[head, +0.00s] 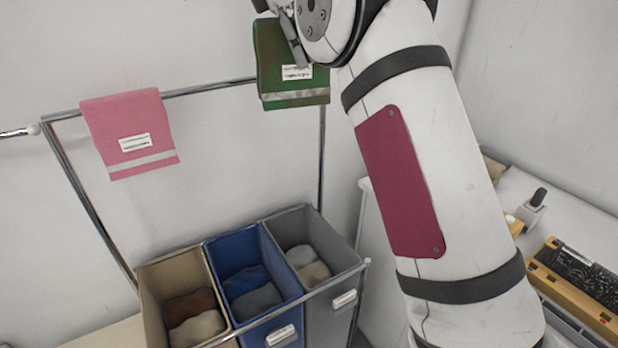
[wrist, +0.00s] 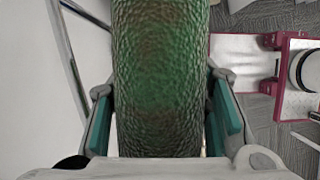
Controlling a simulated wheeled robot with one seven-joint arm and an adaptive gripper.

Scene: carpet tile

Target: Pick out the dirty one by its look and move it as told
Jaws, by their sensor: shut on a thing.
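A green towel (head: 290,70) with a white label and a pale stripe hangs from my gripper (head: 287,22) at the top of the head view, near the right end of the rail. In the wrist view the green towel (wrist: 160,80) fills the space between my two fingers (wrist: 163,115) and shows brownish patches on its cloth. My gripper is shut on it. A pink towel (head: 128,125) with a white label and a pale stripe hangs over the left part of the rail (head: 205,88) and shows no clear stains.
Below the rail stand three bins side by side: tan (head: 150,290), blue (head: 215,255) and grey (head: 345,255). Each holds folded cloths and the bins have white tags at front. A wooden-edged tray (head: 560,290) lies at right. My arm covers the middle right.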

